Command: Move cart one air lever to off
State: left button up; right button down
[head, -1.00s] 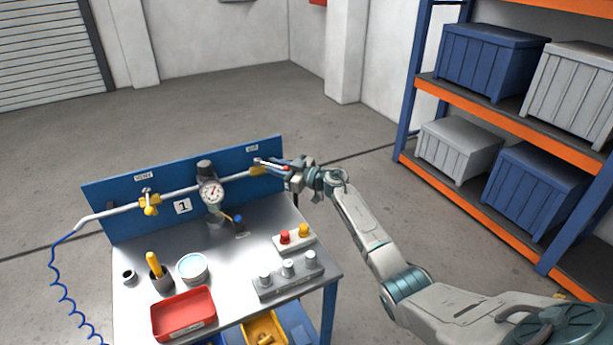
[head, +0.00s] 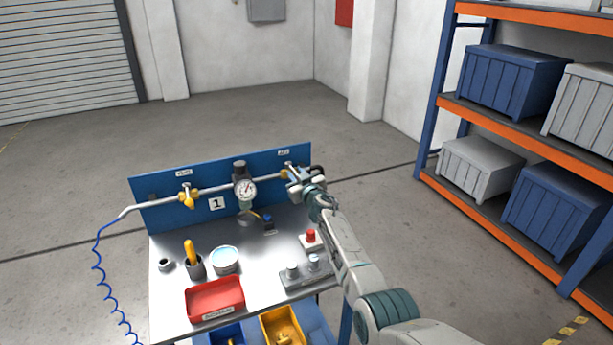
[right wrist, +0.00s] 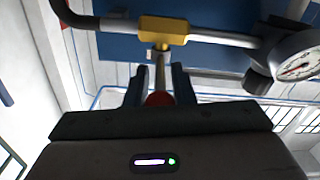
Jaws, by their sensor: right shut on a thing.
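The cart marked 1 (head: 217,203) has a blue back panel (head: 155,212) with a pipe across it. At the pipe's right end is a yellow valve (head: 284,175), which also shows in the right wrist view (right wrist: 164,31). Its metal lever (right wrist: 160,70) points away from the valve body, towards my gripper, and ends in a red knob (right wrist: 159,99). My right gripper (head: 294,180) is shut on the lever at its red end, seen between the two fingers in the right wrist view (right wrist: 158,88). My gripper hides the lever in the head view. My left gripper is out of view.
A pressure gauge (head: 245,188) and a second yellow valve (head: 187,198) sit on the same pipe. The cart top holds a red tray (head: 215,300), a white tub (head: 224,260) and a red button box (head: 311,238). A shelf with crates (head: 520,80) stands at the right.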

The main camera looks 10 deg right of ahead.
jog(key=shift+a+r, duration=0.1)
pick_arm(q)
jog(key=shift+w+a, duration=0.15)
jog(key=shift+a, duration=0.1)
pick_arm(e)
jog(key=shift+h, duration=0.3)
jog(key=c, duration=1.5)
grip_release()
jog(key=shift+a, duration=0.1)
